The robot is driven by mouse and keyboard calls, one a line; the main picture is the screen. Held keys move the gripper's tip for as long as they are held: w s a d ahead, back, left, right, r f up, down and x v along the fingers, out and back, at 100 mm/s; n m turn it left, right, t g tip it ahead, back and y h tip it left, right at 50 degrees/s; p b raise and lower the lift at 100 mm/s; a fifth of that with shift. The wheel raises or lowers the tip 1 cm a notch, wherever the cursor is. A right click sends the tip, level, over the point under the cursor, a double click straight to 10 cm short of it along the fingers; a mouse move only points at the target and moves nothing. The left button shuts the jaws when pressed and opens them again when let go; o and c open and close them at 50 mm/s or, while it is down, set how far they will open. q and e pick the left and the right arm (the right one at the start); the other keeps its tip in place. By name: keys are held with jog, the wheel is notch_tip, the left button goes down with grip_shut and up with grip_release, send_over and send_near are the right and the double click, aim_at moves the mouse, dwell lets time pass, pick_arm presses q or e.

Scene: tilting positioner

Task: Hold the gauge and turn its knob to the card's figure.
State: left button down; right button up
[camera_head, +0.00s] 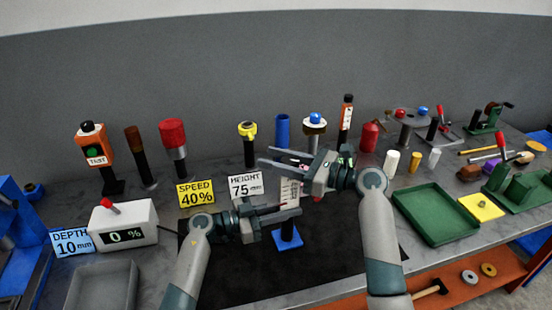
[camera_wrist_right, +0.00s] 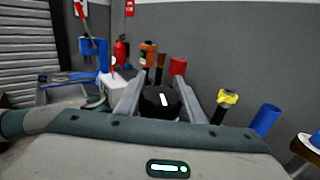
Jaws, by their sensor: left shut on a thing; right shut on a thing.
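The gauge stands on a blue base (camera_head: 287,237) on the dark mat, with a pale upright scale (camera_head: 290,191) whose marks are too small to read. My left gripper (camera_head: 288,212) is shut on the gauge's post, low down above the base. My right gripper (camera_head: 268,157) reaches in from the right above the scale. In the right wrist view its fingers are shut on the black knob (camera_wrist_right: 160,102), which bears a white mark. In the head view the knob is mostly hidden by the gripper. The white height card (camera_head: 245,185) behind reads 75 mm.
A yellow speed card (camera_head: 197,194) reads 40%, and a blue depth card (camera_head: 72,243) reads 10 mm. A white box (camera_head: 124,222) with a red lever displays 0 %. Several upright tools line the back. A green tray (camera_head: 436,214) lies to the right.

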jog(key=shift+s+d+f+n+g+h, duration=0.15)
jog(key=shift+s+n+g, duration=0.4)
jog(key=shift+n+g, duration=1.65)
jog(key=shift+s+a+r+n+g+h, duration=0.2)
jog(key=shift+s+n+g, duration=0.8)
jog(key=shift+g, duration=2.15)
jog(key=shift+s+d+f+n+g+h, duration=0.15)
jog(key=shift+d+f+n+g+h, duration=0.1)
jog(key=shift+n+g, duration=2.15)
jog(key=shift+s+g, duration=0.1)
jog(key=shift+g, duration=0.45)
jog(key=o, duration=1)
jog(key=shift+r, duration=0.1)
jog(key=shift+o, duration=0.2)
jog(key=shift+r, duration=0.1)
notch_tip(320, 180, up, 10)
